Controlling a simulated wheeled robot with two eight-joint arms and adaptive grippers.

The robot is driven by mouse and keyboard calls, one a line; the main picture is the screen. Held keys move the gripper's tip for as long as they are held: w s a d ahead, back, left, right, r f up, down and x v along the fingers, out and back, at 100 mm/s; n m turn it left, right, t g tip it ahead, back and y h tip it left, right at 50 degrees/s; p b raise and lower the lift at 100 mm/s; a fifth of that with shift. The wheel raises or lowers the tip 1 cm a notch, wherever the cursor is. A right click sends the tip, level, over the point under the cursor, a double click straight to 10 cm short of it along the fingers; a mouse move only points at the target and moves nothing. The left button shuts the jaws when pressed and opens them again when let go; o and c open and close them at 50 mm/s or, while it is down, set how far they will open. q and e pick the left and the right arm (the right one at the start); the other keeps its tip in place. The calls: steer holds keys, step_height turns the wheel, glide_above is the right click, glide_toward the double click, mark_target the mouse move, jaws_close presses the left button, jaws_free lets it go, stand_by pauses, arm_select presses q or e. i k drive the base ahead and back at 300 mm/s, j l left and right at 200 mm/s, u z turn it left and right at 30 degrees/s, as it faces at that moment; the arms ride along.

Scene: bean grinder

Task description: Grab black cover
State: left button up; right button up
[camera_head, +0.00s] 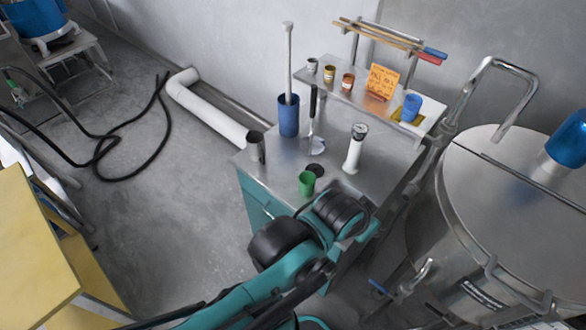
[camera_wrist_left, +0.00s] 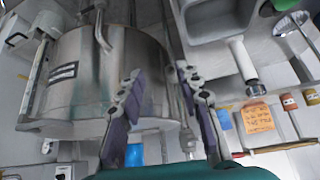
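The black cover (camera_head: 316,170) looks like a small dark disc lying flat on the metal table, between the green cup (camera_head: 306,183) and the white grinder (camera_head: 354,150). My left arm reaches in from the lower left over the table's front edge in the head view, and its fingers are hidden there. In the left wrist view my left gripper (camera_wrist_left: 159,72) is open, with nothing between its fingers. It faces the steel tank, with the white grinder (camera_wrist_left: 243,62) off to the right. I cannot pick out the black cover for sure in that view. My right gripper is not in view.
A blue holder (camera_head: 288,115) with a long tool, a metal cup (camera_head: 256,147) and a black-handled tool (camera_head: 313,105) stand on the table. The shelf behind carries small jars, an orange note (camera_head: 382,82) and a blue cup (camera_head: 411,107). A large steel tank (camera_head: 510,220) fills the right.

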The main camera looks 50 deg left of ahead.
mark_target(317, 170)
steer(key=u, duration=1.5)
steer(key=i+j, duration=0.2)
steer(key=j, duration=0.15)
steer(key=i+j+z, duration=0.1)
steer(key=j, duration=0.2)
steer(key=i+j, duration=0.2)
steer(key=j, duration=0.15)
steer(key=i+j+z, duration=0.1)
steer(key=j, duration=0.25)
steer(key=i+j, duration=0.25)
steer(key=j+z, duration=0.1)
steer(key=z, duration=2)
